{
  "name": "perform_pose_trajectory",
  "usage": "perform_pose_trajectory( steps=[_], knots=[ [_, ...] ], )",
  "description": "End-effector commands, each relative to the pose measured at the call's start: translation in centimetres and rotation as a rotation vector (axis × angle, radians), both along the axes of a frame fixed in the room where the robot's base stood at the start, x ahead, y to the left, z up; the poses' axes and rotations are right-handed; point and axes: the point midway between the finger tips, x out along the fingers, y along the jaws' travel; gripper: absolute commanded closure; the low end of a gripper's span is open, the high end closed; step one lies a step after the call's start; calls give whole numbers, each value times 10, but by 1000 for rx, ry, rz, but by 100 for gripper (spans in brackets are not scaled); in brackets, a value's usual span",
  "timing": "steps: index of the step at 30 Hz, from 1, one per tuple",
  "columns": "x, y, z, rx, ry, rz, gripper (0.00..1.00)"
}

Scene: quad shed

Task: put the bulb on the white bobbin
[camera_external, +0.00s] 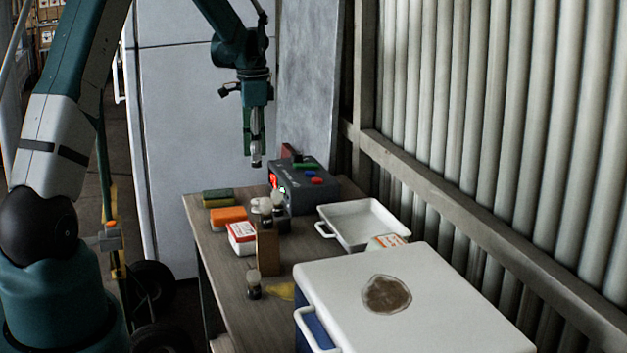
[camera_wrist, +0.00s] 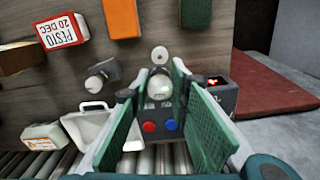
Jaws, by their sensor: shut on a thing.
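My gripper (camera_external: 256,140) points down and is shut on the bulb (camera_external: 256,158), whose rounded glass end faces down. The bulb hangs in the air above the far part of the table. In the wrist view my gripper (camera_wrist: 159,92) has the bulb (camera_wrist: 160,88) between its fingertips. The white bobbin (camera_wrist: 160,55) appears as a small pale disc with a dark centre, just above the bulb in that view and apart from it. In the external view, a small pale piece (camera_external: 256,205) among the cluttered items is probably the bobbin, but that is hard to tell.
A grey control box (camera_external: 300,182) with coloured buttons stands close beside my gripper. A dark block with a pale round top (camera_wrist: 103,75), a pesto box (camera_external: 242,237), orange block (camera_external: 228,216), sponge (camera_external: 218,197), wooden block (camera_external: 268,252), white tray (camera_external: 335,230) and cooler (camera_external: 430,290) crowd the table.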

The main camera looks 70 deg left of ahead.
Motion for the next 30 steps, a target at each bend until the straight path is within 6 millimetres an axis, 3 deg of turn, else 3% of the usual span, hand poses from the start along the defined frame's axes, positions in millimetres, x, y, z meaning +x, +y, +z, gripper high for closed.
perform_pose_trajectory(
  steps=[7,19,30],
  knots=[
    [0,0,-9,0,0,-1,93],
    [0,0,-58,0,0,-1,93],
    [0,0,-63,0,0,-1,93]
  ],
)
